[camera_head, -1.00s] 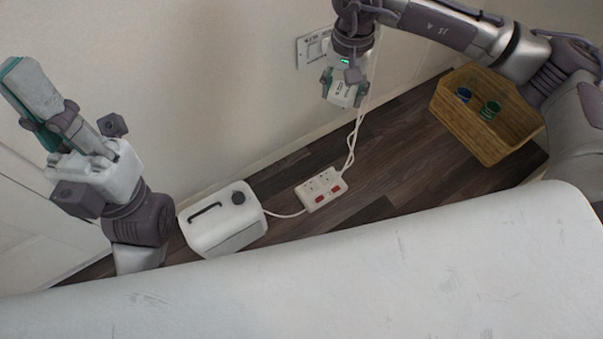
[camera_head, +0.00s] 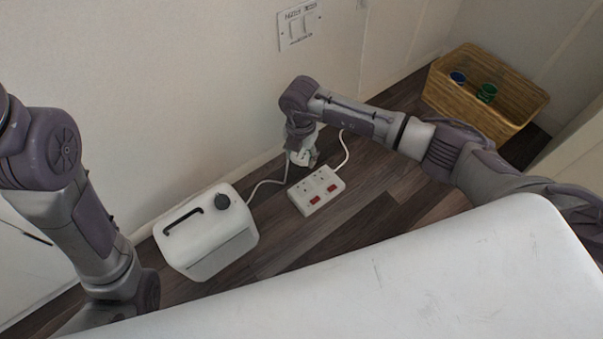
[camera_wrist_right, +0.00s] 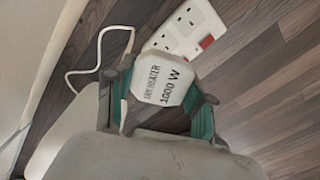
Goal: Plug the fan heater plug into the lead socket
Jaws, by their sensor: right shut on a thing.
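The white fan heater plug, printed "FAN HEATER 1000 W" (camera_wrist_right: 163,82), sits between the green-padded fingers of my right gripper (camera_wrist_right: 166,93), which is shut on it. The white lead socket (camera_head: 316,190) lies on the floor, with outlets and red switches. In the right wrist view the lead socket (camera_wrist_right: 184,27) appears just beyond the plug, whose pins are hidden. In the head view my right gripper (camera_head: 303,157) hangs close to the lead's back left end; I cannot tell its height above it. My left gripper is not in view; only its arm shows at left.
The white heater (camera_head: 207,232), with black handle and knob, stands left of the lead by the wall. White cables run beside the lead. A wicker basket (camera_head: 470,110) with cups stands at the back right. A white surface (camera_head: 380,275) fills the foreground.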

